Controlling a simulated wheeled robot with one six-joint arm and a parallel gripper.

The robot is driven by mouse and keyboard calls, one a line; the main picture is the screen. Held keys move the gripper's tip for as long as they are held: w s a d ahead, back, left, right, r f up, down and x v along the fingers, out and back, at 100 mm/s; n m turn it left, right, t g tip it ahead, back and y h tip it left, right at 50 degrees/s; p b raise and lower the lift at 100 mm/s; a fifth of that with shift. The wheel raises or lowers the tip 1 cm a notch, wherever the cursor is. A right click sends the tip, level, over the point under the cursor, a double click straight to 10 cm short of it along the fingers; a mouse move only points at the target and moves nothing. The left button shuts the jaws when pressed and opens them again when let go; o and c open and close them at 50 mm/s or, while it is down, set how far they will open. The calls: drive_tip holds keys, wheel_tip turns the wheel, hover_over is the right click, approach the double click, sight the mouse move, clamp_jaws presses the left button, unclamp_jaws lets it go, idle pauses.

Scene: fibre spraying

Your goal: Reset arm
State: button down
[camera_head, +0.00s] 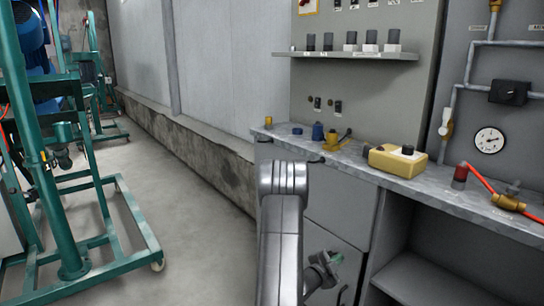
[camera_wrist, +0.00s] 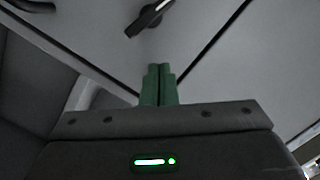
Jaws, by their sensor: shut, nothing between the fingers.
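My arm stands up in the lower middle of the head view, with its grey links in front of the cabinet. My gripper (camera_wrist: 158,80) shows in the wrist view as two green fingers side by side, touching, with nothing between them. In the head view only a small green bit of it shows, low and right of my arm, near the cabinet front. The fingers point toward the grey cabinet doors (camera_wrist: 215,75). A black door handle (camera_wrist: 149,18) lies just beyond the fingertips, apart from them.
A grey counter (camera_head: 455,203) holds a yellow box (camera_head: 392,163), a yellow fitting (camera_head: 333,143), a blue cap (camera_head: 318,131) and a red hose (camera_head: 484,180). An open shelf (camera_head: 430,280) is below. A green wheeled frame (camera_head: 72,230) stands left. Floor (camera_head: 185,220) between is clear.

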drive_tip(key=m+b, duration=0.1)
drive_tip(key=s+d+f+m+t+b, duration=0.1)
drive_tip(key=m, duration=0.1)
drive_tip(key=shift+s+f, duration=0.15)
drive_tip(key=shift+f, duration=0.15)
drive_tip(key=s+a+f+m+t+b, duration=0.1)
drive_tip(key=s+a+m+b, duration=0.1)
drive_tip(key=s, duration=0.4)
drive_tip(key=shift+a+m+y, duration=0.4)
drive_tip(key=shift+a+m, duration=0.3)
drive_tip(key=shift+m, duration=0.2)
drive_tip(key=shift+d+f, duration=0.1)
